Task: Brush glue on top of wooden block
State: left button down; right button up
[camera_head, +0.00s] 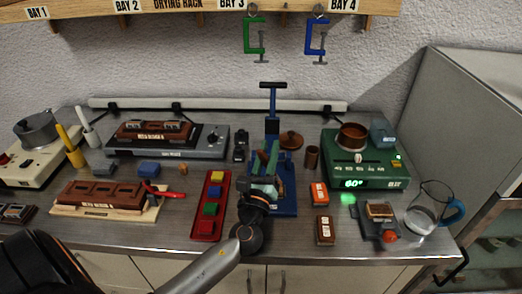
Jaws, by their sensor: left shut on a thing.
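My left gripper (264,186) reaches in from the lower left over the blue press (285,206) at the table's middle. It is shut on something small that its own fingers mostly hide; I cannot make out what. Green pieces (268,160) show just beyond its fingers. A brown pot (352,136) sits on the green heater (360,172), which reads 60°. A small wooden block (379,210) lies on a dark stand at the right. A red-handled tool (167,193), perhaps a brush, lies by the wooden tray at the left. My right gripper is out of view.
A red tray (206,228) with coloured blocks lies left of my gripper. Orange (319,193) and brown (325,230) boxes lie to its right. A glass jug (428,208) stands at the right edge. Clamps (255,38) hang above. Bare table shows at front right.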

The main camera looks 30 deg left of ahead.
pick_arm(q)
jog(key=shift+f, duration=0.2)
jog(key=s+a, duration=0.1)
jog(key=a, duration=0.1)
jog(key=s+a, duration=0.1)
jog(key=a, duration=0.1)
jog(key=shift+s+r, duration=0.15)
jog(key=shift+s, duration=0.05)
jog(key=shift+d, duration=0.1)
dwell(0.3)
jog(key=d, duration=0.1)
jog(key=w+d, duration=0.2)
jog(key=d, duration=0.1)
jog(key=shift+w, duration=0.25)
jog(key=shift+a, duration=0.1)
jog(key=shift+s+a+r, duration=0.1)
jog(key=shift+s+a, duration=0.55)
jog(key=shift+a, duration=0.35)
jog(key=shift+s+a, duration=0.6)
jog(key=shift+a, duration=0.4)
